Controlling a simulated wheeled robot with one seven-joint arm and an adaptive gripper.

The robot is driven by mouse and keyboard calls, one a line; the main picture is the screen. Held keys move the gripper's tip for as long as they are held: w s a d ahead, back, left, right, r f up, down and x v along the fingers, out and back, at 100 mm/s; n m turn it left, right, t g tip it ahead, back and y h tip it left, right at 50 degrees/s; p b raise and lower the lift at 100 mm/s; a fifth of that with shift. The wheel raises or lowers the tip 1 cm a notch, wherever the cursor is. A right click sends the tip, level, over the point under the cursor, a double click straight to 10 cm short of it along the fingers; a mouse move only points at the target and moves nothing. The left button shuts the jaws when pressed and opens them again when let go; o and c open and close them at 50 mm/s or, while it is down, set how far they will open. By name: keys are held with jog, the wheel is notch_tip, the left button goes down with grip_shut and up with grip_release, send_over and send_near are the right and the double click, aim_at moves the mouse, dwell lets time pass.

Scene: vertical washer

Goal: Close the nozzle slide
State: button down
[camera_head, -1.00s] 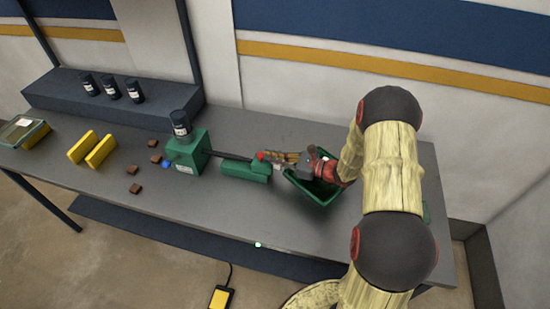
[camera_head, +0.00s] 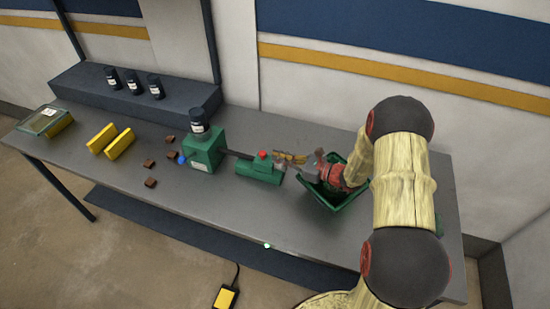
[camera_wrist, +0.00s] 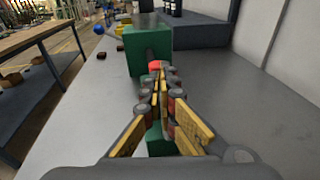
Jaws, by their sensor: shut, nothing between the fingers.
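A green machine block (camera_head: 203,150) stands on the bench with a dark bottle (camera_head: 198,121) on top. A dark rod (camera_head: 238,154) joins it to a small green slide piece with a red knob (camera_head: 263,154), over a green base (camera_head: 259,172). A short length of rod shows between block and slide. My gripper (camera_head: 279,156) is shut and empty, just right of the red knob and pointing at it. In the wrist view the red knob (camera_wrist: 155,66) is at the tips of my gripper (camera_wrist: 161,78); I cannot tell if they touch. The fingers hide part of the slide.
A green open bin (camera_head: 345,199) sits under my wrist. Dark bottles (camera_head: 132,83) stand on the rear shelf. The bench front is clear.

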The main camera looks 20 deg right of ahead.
jog(key=v, duration=1.1)
jog(key=shift+s+d, duration=0.1)
jog(key=s+a+r+n+g+h+b, duration=0.1)
jog(key=s+a+r+n+g, duration=0.45)
jog(key=a+n, duration=0.2)
jog(key=s+a+r+n+g+b, duration=0.1)
jog(key=s+a+r+n+g, duration=0.3)
jog(key=s+a+n, duration=0.3)
jog(key=s+d+r+n+t+h+b, duration=0.1)
jog(key=s+r+n+h+b, duration=0.1)
jog(key=s+n+h, duration=0.3)
jog(key=s+d+r+n+t+h+b, duration=0.1)
jog(key=s+r+n+h, duration=0.3)
jog(key=s+n, duration=0.4)
jog(key=shift+s+r+t+h+b, duration=0.4)
jog(key=shift+s+t+h, duration=0.2)
jog(key=shift+s, duration=0.2)
jog(key=shift+d, duration=0.15)
